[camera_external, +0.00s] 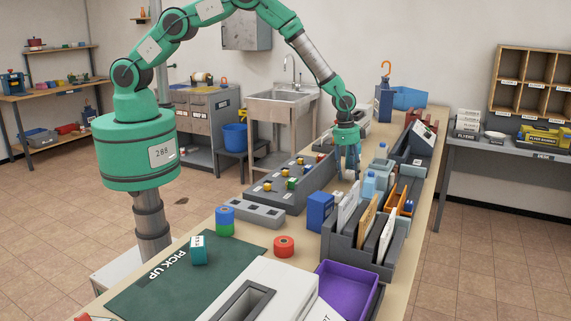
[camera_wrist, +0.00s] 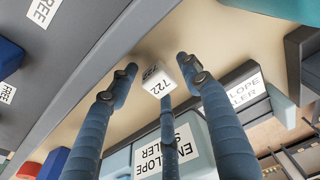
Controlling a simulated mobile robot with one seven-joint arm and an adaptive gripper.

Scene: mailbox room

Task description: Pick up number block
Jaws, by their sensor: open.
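A small white number block marked 722 (camera_wrist: 157,80) shows in the wrist view, between the fingertips of my gripper (camera_wrist: 160,84). It looks tilted in that view, and I cannot tell whether any finger touches it. My gripper's blue fingers are spread open and point down. A teal block with a white label (camera_external: 199,250) stands on the green PICK UP mat (camera_external: 150,290).
A grey tray of coloured pieces (camera_external: 275,200) lies left of my gripper. A red roll (camera_external: 284,246) and a purple bin (camera_external: 345,290) are nearer the camera.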

